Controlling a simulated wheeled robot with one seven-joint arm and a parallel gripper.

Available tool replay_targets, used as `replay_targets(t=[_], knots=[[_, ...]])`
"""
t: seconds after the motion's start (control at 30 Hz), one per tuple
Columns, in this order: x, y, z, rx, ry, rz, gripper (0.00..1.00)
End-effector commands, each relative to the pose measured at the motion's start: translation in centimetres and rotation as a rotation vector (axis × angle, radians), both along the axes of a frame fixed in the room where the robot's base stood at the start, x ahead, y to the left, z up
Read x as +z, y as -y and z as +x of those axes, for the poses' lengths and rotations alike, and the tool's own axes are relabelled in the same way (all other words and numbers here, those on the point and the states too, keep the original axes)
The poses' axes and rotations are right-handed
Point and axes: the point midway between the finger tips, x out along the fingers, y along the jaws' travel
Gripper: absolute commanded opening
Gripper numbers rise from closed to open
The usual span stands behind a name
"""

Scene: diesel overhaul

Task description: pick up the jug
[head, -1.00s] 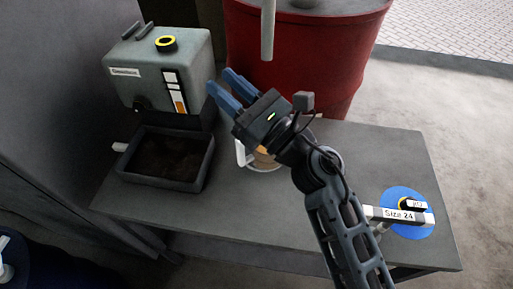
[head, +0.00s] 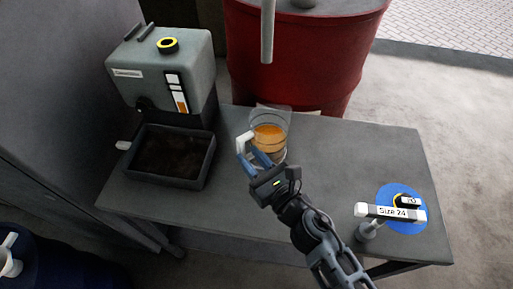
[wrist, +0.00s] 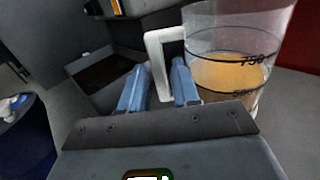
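The jug (head: 271,127) is a clear measuring jug with an orange-brown liquid in it and a white handle on its left. It stands upright on the grey table near the back edge. In the wrist view the jug (wrist: 229,72) is at the upper right with printed volume marks, and its white handle (wrist: 154,65) points toward the gap between my fingers. My gripper (head: 254,157) is at the handle side of the jug, its blue fingers apart. In the wrist view my gripper (wrist: 160,85) is open, and the handle's lower part shows between or just beyond the fingertips.
A grey tank (head: 150,72) with a yellow-ringed cap stands at the left, behind a dark tray (head: 143,179). A red drum (head: 300,65) stands behind the table. The table's middle (head: 330,170) is clear.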

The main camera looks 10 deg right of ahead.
Motion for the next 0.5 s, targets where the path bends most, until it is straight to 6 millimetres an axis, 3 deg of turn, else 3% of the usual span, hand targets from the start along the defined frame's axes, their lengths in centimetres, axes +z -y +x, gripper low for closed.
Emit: replay_targets(t=[0.2, 0.5], knots=[[-0.1, -1.8, 2.7, 0.001, 0.001, 0.003, 0.31], [-0.2, -2.3, 3.6, 0.001, 0.000, 0.001, 0.31]])
